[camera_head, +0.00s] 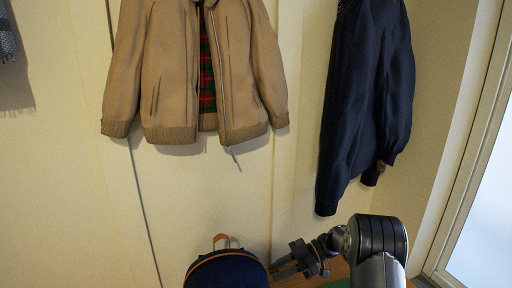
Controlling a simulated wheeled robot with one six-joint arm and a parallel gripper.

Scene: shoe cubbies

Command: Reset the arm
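My arm reaches in from the bottom right of the head view. My gripper (276,268) is at its left end and points left, with dark fingers beside the right edge of a dark blue backpack (226,272). I cannot tell whether the gripper touches the backpack or is only in front of or beside it. The fingers are small and dark, so their opening is unclear. I see nothing clearly held in them.
A tan jacket (172,75) and a dark navy jacket (365,95) hang on the cream wall (70,190) above. A brown wooden surface (338,271) shows behind my arm. A window or door frame (480,150) stands at the right. A grey scarf (6,42) hangs far left.

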